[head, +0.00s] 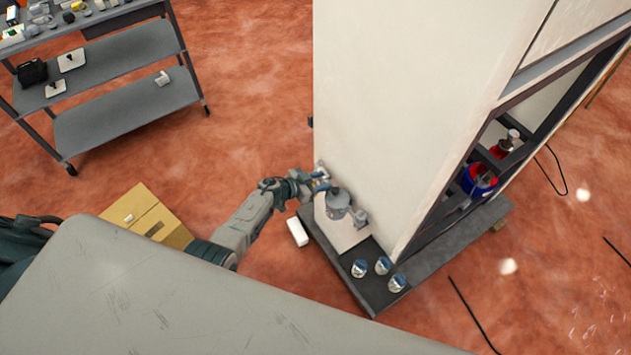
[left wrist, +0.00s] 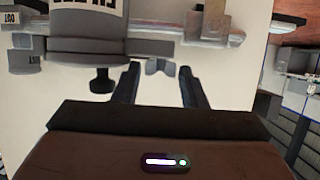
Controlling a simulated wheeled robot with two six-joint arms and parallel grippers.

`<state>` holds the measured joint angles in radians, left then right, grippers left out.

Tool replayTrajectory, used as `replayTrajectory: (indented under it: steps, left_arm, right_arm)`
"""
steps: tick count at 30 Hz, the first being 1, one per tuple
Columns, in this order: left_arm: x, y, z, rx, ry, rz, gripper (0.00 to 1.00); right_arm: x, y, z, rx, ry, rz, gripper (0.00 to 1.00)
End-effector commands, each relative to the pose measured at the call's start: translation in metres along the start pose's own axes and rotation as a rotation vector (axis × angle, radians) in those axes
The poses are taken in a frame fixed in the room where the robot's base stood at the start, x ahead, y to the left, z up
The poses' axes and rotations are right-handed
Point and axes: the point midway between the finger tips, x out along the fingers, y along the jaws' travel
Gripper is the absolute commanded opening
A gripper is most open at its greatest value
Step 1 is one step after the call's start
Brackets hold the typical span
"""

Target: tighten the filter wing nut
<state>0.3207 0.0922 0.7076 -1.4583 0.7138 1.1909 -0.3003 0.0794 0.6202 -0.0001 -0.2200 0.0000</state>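The wing nut (left wrist: 155,67) is a small grey two-winged part under a grey pipe assembly in the left wrist view. My left gripper (left wrist: 159,69) is open, with one dark finger on each side of the wing nut. Gaps show between the fingers and the wings, and whether the depth matches I cannot tell. A grey cylindrical housing (left wrist: 85,48) with a label sits to the left of the wing nut. In the head view my left gripper (head: 316,184) is at the cabinet's side, beside the grey housing (head: 338,201); the wing nut is too small to make out there. My right gripper is not in view.
A black knob (left wrist: 101,80) hangs left of the fingers. The tall cream cabinet (head: 395,110) stands on a dark base (head: 345,268) with several metallic cups (head: 383,265). A cardboard box (head: 150,216) and a grey shelf cart (head: 130,105) are to the left.

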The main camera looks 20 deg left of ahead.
Motion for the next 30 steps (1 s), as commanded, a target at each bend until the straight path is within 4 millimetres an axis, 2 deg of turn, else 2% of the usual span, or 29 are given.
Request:
replayTrajectory:
  steps: [5,10,18,23,30]
  left_arm:
    - [-0.022,0.000,0.000,0.002,-0.003,-0.001,0.38]
    - [-0.055,0.001,0.000,0.003,-0.003,0.000,0.38]
    - [-0.097,-0.001,0.001,0.002,-0.002,0.000,0.38]
    - [-0.106,0.000,0.000,0.001,-0.001,0.000,0.38]
    - [-0.107,0.000,0.000,0.001,-0.001,0.000,0.38]
  right_arm:
    - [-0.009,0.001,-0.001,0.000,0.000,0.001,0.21]
    - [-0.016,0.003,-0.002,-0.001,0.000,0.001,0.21]
    - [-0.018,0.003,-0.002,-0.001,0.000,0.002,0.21]
    - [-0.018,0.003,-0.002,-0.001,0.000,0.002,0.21]
    - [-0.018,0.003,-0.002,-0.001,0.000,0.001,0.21]
